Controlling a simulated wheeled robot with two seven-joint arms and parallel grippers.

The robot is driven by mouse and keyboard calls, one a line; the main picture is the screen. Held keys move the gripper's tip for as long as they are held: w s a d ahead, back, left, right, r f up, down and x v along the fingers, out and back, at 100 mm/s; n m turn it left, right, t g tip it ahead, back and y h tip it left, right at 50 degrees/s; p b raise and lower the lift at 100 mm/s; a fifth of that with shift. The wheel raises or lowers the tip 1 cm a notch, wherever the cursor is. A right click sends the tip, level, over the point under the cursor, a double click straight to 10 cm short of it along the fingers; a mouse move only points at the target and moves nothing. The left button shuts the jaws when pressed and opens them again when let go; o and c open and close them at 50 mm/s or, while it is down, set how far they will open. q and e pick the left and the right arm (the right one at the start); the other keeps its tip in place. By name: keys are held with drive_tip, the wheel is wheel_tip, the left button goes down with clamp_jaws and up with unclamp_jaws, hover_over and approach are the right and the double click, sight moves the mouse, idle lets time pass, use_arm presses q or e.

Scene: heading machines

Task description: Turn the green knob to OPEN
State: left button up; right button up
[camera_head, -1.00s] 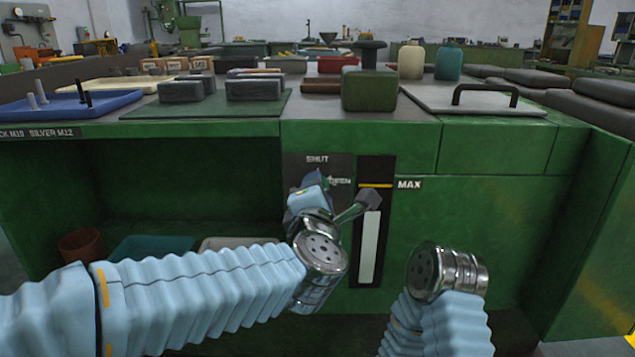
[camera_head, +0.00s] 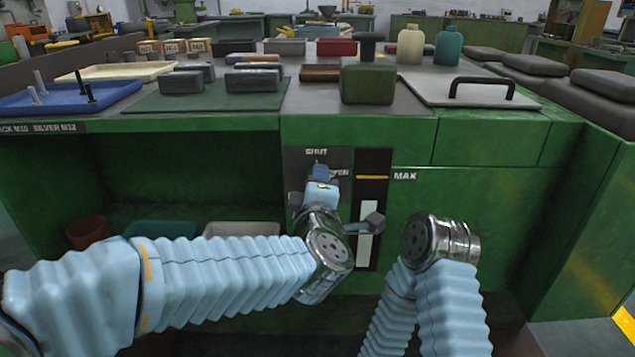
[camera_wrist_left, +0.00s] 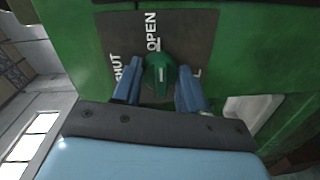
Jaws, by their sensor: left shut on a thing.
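The green knob (camera_wrist_left: 161,75) sits on a dark plate (camera_wrist_left: 205,40) on the machine's green front. In the left wrist view it is between the two blue fingers of my left gripper (camera_wrist_left: 158,88), which is shut on it. The knob's white mark runs up the picture, roughly toward the word OPEN (camera_wrist_left: 151,32); the word SHUT (camera_wrist_left: 127,72) is left of it. In the head view my left gripper (camera_head: 321,172) covers the knob and is in front of the plate (camera_head: 295,167). My right wrist shows at the right, but no fingers of that gripper show.
Right of the plate is a tall gauge (camera_head: 369,190) marked MAX. Above, the machine top carries a green block with a dark knob (camera_head: 367,83), a blue tray (camera_head: 60,97) and a lid with a black handle (camera_head: 470,93). Bins (camera_head: 160,229) stand in the open bay at left.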

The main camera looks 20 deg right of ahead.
use_arm(q)
drive_tip(key=shift+f, duration=0.1)
drive_tip(key=o, duration=1.1)
drive_tip(key=shift+c, duration=0.2)
drive_tip(key=v, duration=1.4)
drive_tip(key=shift+b, duration=0.45)
drive_tip(key=shift+w, duration=0.1)
